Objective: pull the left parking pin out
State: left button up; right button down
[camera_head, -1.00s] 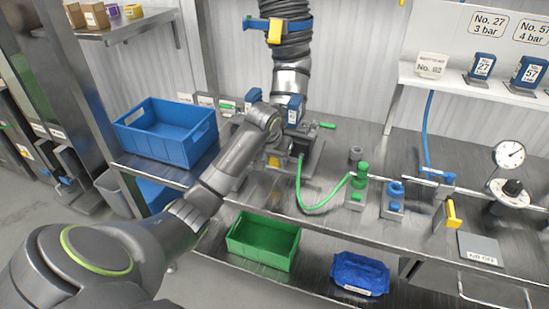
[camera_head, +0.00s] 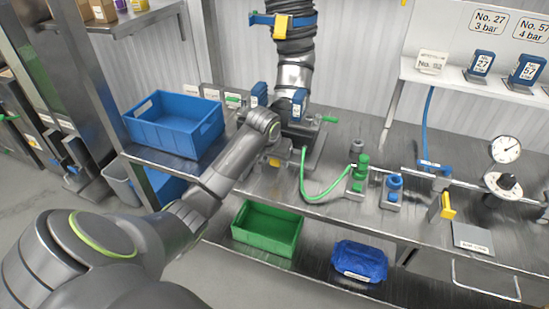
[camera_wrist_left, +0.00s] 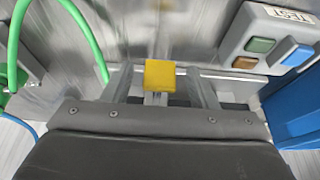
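A yellow block-shaped handle (camera_wrist_left: 160,75) on a thin stem sits between the two fingers of my left gripper (camera_wrist_left: 160,92) in the left wrist view. A gap shows on each side of it, so the gripper is open around it. In the head view a small yellow piece (camera_head: 273,162) shows below my left wrist, beside the metal fixture at the foot of the black corrugated hose. Whether this is the left parking pin's handle I cannot tell for sure. My left fingers are mostly hidden by the wrist there. My right gripper is not in view.
A green hose (camera_head: 320,197) curves from the fixture to a green coupling (camera_head: 359,176). A blue bin (camera_head: 175,128) stands left on the bench. A grey TEST box (camera_wrist_left: 270,40) is close on the right in the wrist view. A green bin (camera_head: 267,230) is on the lower shelf.

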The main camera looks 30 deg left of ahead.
pick_arm(q)
jog(key=shift+w, duration=0.1)
jog(key=shift+r, duration=0.55)
jog(key=p+v, duration=0.5)
jog(key=v, duration=1.1)
jog(key=shift+s, duration=0.4)
jog(key=shift+d, duration=0.1)
